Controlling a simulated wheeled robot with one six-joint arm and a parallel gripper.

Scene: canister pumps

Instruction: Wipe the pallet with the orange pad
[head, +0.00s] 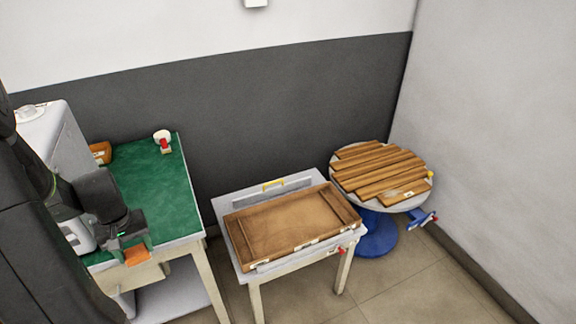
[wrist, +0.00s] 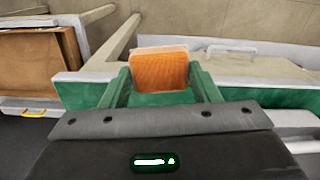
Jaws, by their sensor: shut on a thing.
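My gripper (head: 134,245) is shut on the orange pad (head: 138,256), above the front edge of the green-topped table. In the wrist view the pad (wrist: 160,72) sits between the two green fingers, its pale edge at the top. A slatted wooden piece (head: 380,170) lies on a round grey-topped stand at the right. A flat brown wooden board with raised end strips (head: 290,222) lies on the middle table; it also shows in the wrist view (wrist: 30,65). I cannot tell which of the two is the pallet. The gripper is apart from both.
The green table (head: 165,190) holds a white roll-like thing with red (head: 163,140) and a brown wooden block (head: 100,152). The middle table (head: 236,252) has a yellow handle (head: 273,183) at the back and a red part in front. A blue-handled part (head: 422,219) sticks out from the round stand.

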